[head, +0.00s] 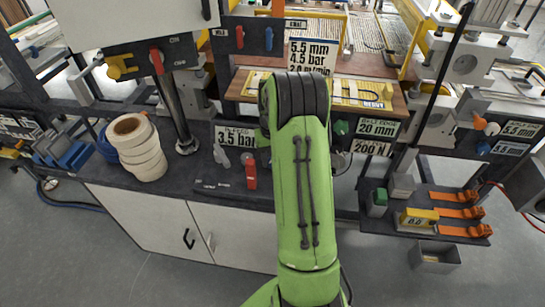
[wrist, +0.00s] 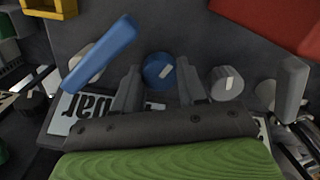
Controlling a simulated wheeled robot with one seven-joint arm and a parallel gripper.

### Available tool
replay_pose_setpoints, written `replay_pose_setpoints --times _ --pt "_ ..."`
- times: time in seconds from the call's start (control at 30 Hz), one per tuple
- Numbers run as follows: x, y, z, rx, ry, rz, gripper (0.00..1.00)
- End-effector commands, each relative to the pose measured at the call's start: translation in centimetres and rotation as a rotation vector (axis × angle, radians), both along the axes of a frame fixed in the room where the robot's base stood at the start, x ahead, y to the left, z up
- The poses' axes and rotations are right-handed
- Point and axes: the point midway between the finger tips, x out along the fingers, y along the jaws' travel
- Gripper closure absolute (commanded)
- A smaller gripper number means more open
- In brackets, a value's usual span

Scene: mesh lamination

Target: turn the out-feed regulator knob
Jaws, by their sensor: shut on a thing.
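In the wrist view a round blue knob (wrist: 158,70) with a white pointer mark sits on a dark panel. My gripper (wrist: 159,80) is shut on this knob, with one grey finger at each side of it. A label plate (wrist: 75,112) near the left finger shows an upside-down "bar"; the rest of its text is hidden by my gripper, so I cannot read which regulator it names. In the head view my green arm hides the gripper and the knob.
A pale knob (wrist: 226,83), a blue lever (wrist: 101,54) and a grey lever (wrist: 292,88) stand close to my fingers. In the head view, a stack of tape rolls (head: 136,147) and a red lever (head: 250,174) are left of my arm; a shelf with orange clamps (head: 460,213) is right.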

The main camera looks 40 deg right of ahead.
Motion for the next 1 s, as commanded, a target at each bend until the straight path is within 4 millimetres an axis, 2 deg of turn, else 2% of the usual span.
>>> replay_pose_setpoints --times 0.17,0.2,0.37,0.6,0.7,0.77,1.0 --pt "0.1 0.0 0.1 -0.001 -0.003 0.001 0.90" --pt "0.1 0.0 0.1 -0.002 -0.003 0.001 0.58" --pt "0.0 0.0 0.1 -0.001 -0.002 0.001 0.33" --pt "0.0 0.0 0.1 0.000 -0.001 0.001 0.33" --pt "0.1 0.0 0.7 -0.002 -0.003 0.001 0.33" --pt "0.1 -0.1 1.8 -0.003 -0.003 0.001 0.33" --pt "0.1 0.0 8.7 -0.004 -0.006 0.002 0.33"
